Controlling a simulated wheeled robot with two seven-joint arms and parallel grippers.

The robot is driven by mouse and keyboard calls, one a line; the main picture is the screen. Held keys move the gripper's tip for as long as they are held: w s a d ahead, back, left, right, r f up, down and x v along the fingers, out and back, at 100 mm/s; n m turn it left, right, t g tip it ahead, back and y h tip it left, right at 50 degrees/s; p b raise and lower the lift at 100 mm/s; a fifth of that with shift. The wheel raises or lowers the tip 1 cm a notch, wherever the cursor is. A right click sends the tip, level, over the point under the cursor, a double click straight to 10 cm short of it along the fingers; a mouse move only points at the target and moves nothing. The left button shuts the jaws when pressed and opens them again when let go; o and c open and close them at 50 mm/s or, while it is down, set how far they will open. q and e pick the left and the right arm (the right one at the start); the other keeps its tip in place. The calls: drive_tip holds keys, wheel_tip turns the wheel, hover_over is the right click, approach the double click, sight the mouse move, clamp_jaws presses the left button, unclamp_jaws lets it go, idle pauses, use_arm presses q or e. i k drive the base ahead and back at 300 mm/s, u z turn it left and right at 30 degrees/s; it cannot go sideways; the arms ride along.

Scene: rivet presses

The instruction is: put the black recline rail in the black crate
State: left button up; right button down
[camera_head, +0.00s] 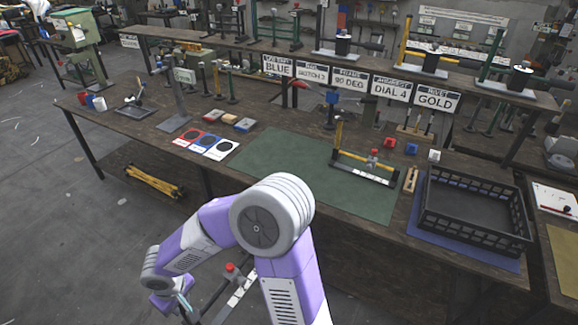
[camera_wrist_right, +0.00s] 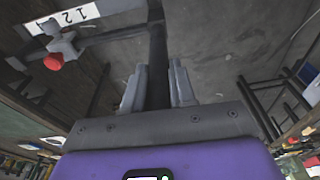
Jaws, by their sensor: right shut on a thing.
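My right gripper (camera_head: 182,299) is low at the bottom left of the head view, in front of the workbench. In the right wrist view its fingers (camera_wrist_right: 157,84) are shut on the dark post of the black recline rail (camera_wrist_right: 158,45). The rail's red knob and white scale plate show at the upper left there. In the head view the rail (camera_head: 238,288) is tilted, partly hidden by my arm and cut by the frame. The black crate (camera_head: 472,229) stands on a blue mat at the right of the bench and looks empty. My left gripper is out of view.
A similar rail with a yellow lever (camera_head: 362,168) lies on the green mat (camera_head: 270,165), left of the crate. A wooden-handled tool (camera_head: 411,180) lies beside the crate. Sign plates (camera_head: 360,82) stand behind. The near part of the green mat is clear.

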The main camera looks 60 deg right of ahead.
sight(466, 204)
drive_tip(key=k, duration=1.15)
drive_tip(key=z, duration=2.45)
drive_tip(key=i, duration=0.5)
drive_tip(key=u, duration=0.05)
